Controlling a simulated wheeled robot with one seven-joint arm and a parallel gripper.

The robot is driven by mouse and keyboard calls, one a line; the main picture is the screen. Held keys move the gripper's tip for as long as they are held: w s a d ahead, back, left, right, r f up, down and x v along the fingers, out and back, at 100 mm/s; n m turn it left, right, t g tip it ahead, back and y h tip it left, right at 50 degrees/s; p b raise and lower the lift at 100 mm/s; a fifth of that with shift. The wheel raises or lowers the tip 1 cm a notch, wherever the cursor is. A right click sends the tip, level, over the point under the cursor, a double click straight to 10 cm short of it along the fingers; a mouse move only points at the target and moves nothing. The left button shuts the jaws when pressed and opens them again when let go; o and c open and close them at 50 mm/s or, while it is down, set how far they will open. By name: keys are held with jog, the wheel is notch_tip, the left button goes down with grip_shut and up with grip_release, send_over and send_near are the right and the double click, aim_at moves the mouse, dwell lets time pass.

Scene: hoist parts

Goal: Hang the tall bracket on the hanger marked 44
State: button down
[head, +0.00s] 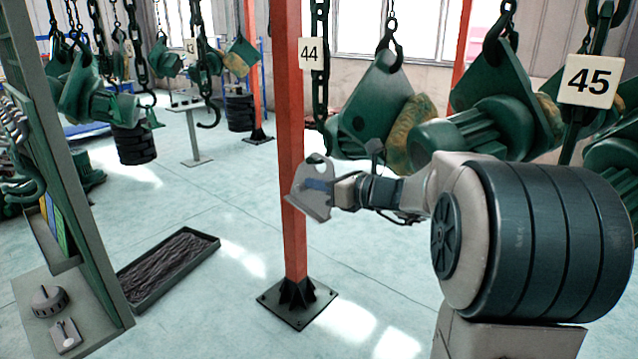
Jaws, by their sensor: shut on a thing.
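My gripper (330,187) is shut on a grey plate-like bracket (314,203), held in the air in front of the orange post. The bracket has a pointed top with a hole and a wider lower edge. It appears slightly tilted. A white tag marked 44 (311,53) is above and behind the bracket, near the top of the post. A dark chain (320,88) runs down beside the tag, just right of the post.
The orange post (291,130) stands right behind the bracket. Large green hoist parts (365,110) hang right of it, close to my arm. A tag marked 45 (590,81) hangs at right. An empty hook (209,112) hangs left. A black tray (165,268) lies on the floor.

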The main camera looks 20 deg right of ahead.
jog(key=shift+r, duration=0.1)
jog(key=c, duration=1.5)
grip_release()
jog(key=shift+f, duration=0.2)
jog(key=b+v, duration=0.3)
jog(key=v, duration=1.1)
jog(key=s+a+f+n+g+h, duration=0.3)
jog(key=s+a+f+n+g, duration=0.55)
jog(key=a+f+n, duration=0.35)
jog(key=s+f+n+h, duration=0.2)
jog(key=s+n, duration=0.1)
jog(key=n, duration=0.3)
jog(key=s+f+n+h, duration=0.2)
jog(key=s+n+h, duration=0.1)
jog(key=n, duration=0.3)
jog(key=s+d+f+n+g+h, duration=0.1)
jog(key=s+f+n+h, duration=0.1)
jog(key=s+n, duration=0.2)
jog(key=shift+s+f+n, duration=0.25)
jog(key=shift+f+n, duration=0.05)
jog(key=shift+n, duration=0.6)
